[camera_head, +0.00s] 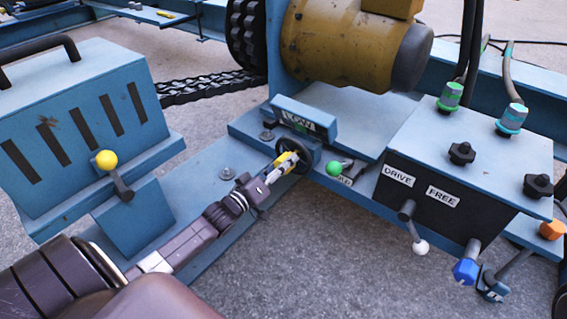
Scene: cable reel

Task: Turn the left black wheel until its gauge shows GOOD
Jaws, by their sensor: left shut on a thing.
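The left black wheel (293,153) stands on the blue frame near the middle of the view, just below a blue gauge housing (304,116). The gauge's small white window (299,123) seems to read LOW, though the letters are small. My left gripper (286,162), with yellow-tipped fingers, reaches up from the lower left and is shut on the wheel's rim. The fingers hide part of the wheel. My right gripper is not in view.
A green-knobbed lever (335,168) sits close to the wheel's right. A control box (450,150) marked DRIVE and FREE stands further right, with several knobs and levers. A yellow-knobbed lever (107,160) and blue slotted housing (75,120) stand left. A yellow motor (340,45) is behind.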

